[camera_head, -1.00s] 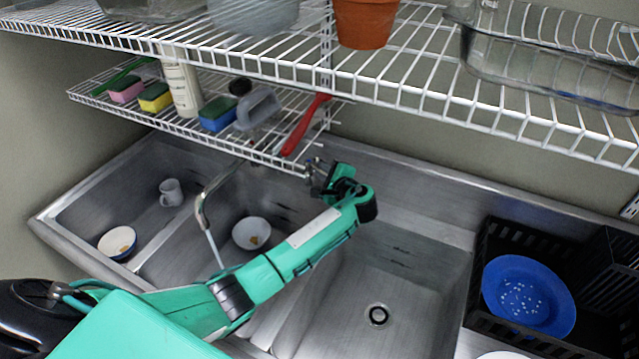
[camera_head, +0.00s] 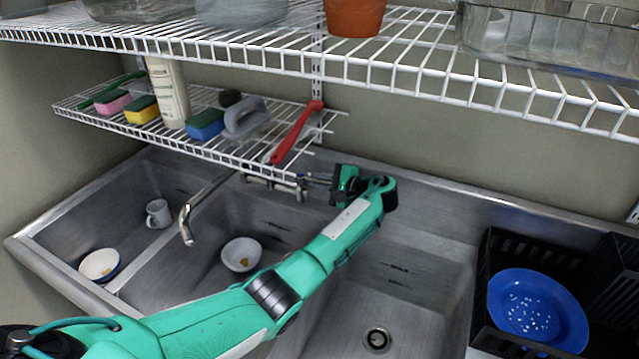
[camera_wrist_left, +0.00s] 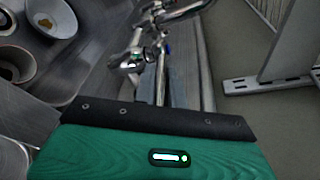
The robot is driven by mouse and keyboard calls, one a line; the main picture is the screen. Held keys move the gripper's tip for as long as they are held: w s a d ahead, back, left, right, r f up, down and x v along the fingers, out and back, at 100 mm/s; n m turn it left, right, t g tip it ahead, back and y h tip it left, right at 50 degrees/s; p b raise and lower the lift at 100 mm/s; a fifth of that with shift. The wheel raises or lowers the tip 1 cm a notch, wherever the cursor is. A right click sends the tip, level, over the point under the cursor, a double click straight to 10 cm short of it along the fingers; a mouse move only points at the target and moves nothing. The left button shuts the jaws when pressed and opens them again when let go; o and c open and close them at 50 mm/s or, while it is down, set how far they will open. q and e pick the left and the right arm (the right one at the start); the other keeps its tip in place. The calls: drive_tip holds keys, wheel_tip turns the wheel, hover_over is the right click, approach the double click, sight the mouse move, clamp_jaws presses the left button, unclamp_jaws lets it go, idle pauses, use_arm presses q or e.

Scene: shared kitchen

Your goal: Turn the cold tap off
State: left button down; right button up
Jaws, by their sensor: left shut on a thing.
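The chrome tap has a long curved spout (camera_head: 205,201) over the middle basin, and no water stream shows below it. The tap body (camera_head: 265,181) is at the back wall, partly hidden under the wire shelf. My left gripper (camera_head: 314,181) reaches in at the tap's right end and is shut on the cold tap handle. In the left wrist view the chrome tap fittings (camera_wrist_left: 150,38) lie ahead of the gripper, with a small blue mark near them. The exact finger contact is hard to see. My right gripper is not in view.
A wire shelf (camera_head: 210,143) with sponges, a bottle and a red brush (camera_head: 297,132) hangs just above the tap. A bowl (camera_head: 241,254) is in the middle basin; a mug (camera_head: 158,213) and another bowl (camera_head: 99,265) are left. A blue plate (camera_head: 538,308) is in the black rack.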

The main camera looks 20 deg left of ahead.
use_arm(q)
drive_tip(key=c, duration=1.5)
unclamp_jaws()
drive_tip(key=shift+w, duration=0.1)
drive_tip(key=shift+o, duration=0.2)
drive_tip(key=shift+d, duration=0.35)
drive_tip(key=b+v, duration=0.3)
drive_tip(key=v, duration=1)
drive_tip(key=shift+r, duration=0.15)
